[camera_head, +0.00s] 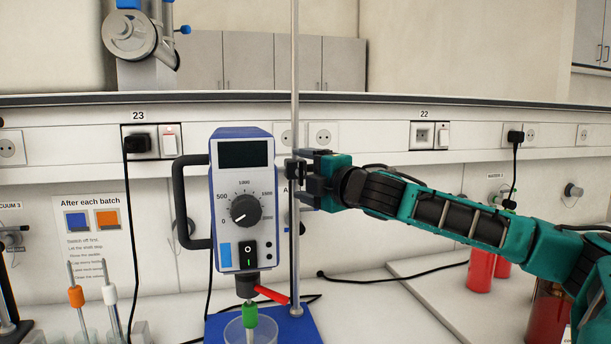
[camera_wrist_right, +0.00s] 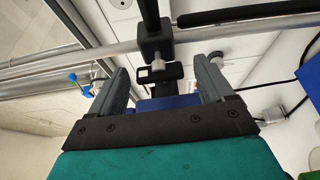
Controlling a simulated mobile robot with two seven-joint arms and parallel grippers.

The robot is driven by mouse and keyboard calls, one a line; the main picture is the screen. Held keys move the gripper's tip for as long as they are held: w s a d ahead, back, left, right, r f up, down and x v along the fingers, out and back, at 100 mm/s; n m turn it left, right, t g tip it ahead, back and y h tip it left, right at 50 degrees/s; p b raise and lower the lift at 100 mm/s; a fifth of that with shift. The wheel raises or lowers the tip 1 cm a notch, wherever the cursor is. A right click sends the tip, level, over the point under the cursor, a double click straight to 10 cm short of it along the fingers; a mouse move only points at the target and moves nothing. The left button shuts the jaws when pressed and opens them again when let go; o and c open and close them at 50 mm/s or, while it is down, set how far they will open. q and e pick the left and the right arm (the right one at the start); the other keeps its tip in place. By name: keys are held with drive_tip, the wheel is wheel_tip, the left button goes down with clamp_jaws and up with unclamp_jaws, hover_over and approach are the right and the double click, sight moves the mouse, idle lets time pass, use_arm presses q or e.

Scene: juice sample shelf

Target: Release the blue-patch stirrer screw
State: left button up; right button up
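The stirrer (camera_head: 240,185) is a grey and blue box with a dial, a dark display and a blue patch (camera_head: 224,257) at its lower left. It is mounted beside a vertical metal rod (camera_head: 295,90). My right gripper (camera_head: 304,181) is at the rod, just right of the stirrer. In the right wrist view its two fingers (camera_wrist_right: 160,72) are open. The dark clamp block (camera_wrist_right: 154,41) on the rod, with a screw and its flat dark grip (camera_wrist_right: 172,72), shows between and just beyond the fingertips. Contact cannot be told. My left gripper is not in view.
A beaker (camera_head: 250,330) stands under the stirrer on a blue base (camera_head: 297,326). A red lever (camera_head: 271,294) sticks out below the stirrer. Red containers (camera_head: 481,270) stand at the right. Orange and white stirrers (camera_head: 76,296) stand at lower left. Cables hang along the wall.

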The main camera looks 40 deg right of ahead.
drive_tip(key=shift+s, duration=0.1)
drive_tip(key=shift+s+a, duration=0.15)
drive_tip(key=shift+s, duration=0.4)
drive_tip(key=s+a+b, duration=0.1)
drive_tip(key=s, duration=1)
drive_tip(key=shift+s, duration=0.25)
